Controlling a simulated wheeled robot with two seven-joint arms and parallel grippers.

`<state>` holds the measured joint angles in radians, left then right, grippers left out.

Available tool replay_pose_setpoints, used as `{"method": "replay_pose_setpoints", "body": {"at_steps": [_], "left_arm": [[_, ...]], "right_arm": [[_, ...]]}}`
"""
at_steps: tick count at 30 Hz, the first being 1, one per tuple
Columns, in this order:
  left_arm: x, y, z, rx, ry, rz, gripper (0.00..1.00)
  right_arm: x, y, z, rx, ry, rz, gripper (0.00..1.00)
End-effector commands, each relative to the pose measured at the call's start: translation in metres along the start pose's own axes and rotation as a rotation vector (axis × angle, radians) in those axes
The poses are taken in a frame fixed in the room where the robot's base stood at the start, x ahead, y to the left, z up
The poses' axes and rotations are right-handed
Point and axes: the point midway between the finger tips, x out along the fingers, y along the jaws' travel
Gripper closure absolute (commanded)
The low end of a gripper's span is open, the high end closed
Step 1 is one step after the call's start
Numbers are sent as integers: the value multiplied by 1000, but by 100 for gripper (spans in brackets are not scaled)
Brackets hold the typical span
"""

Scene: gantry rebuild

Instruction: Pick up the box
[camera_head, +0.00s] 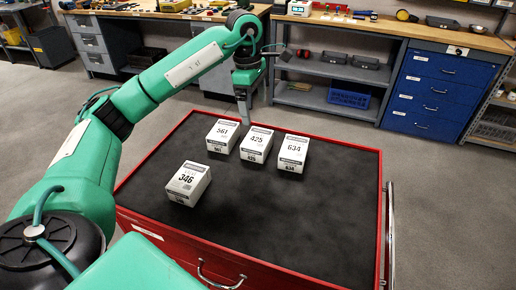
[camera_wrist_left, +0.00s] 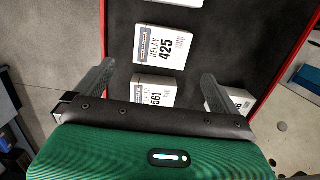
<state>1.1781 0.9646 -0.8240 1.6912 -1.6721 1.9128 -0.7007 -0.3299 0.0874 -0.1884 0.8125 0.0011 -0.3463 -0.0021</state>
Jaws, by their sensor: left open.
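Four white boxes sit on the black top of a red cabinet. Box 561 (camera_head: 222,137), box 425 (camera_head: 257,144) and box 634 (camera_head: 293,153) form a row near the far edge. Box 346 (camera_head: 187,184) stands apart, nearer and to the left. My left gripper (camera_head: 244,118) points down above the far edge, just behind boxes 561 and 425. In the left wrist view its spread fingers (camera_wrist_left: 154,84) are open and empty, with box 561 (camera_wrist_left: 155,92) showing between them, partly hidden by the gripper body. Box 425 (camera_wrist_left: 165,44) lies beyond the fingertips. My right gripper is out of view.
The red cabinet (camera_head: 160,232) has bare black surface in front and to the right of the row. A metal side handle (camera_head: 390,225) stands at its right. Workbenches with tools (camera_head: 400,30) and a blue drawer unit (camera_head: 435,95) line the back. Grey floor lies between.

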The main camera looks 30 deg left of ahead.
Motion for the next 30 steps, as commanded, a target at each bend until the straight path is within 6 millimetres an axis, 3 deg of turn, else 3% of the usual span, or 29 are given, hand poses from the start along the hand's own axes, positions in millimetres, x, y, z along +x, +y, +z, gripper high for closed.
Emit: {"method": "replay_pose_setpoints", "body": {"at_steps": [9, 30], "left_arm": [[58, -1, -1, -1, 2, -3, 0], [122, -3, -4, 0, 0, 0, 0]], "right_arm": [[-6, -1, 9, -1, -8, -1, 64], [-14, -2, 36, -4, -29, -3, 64]]}}
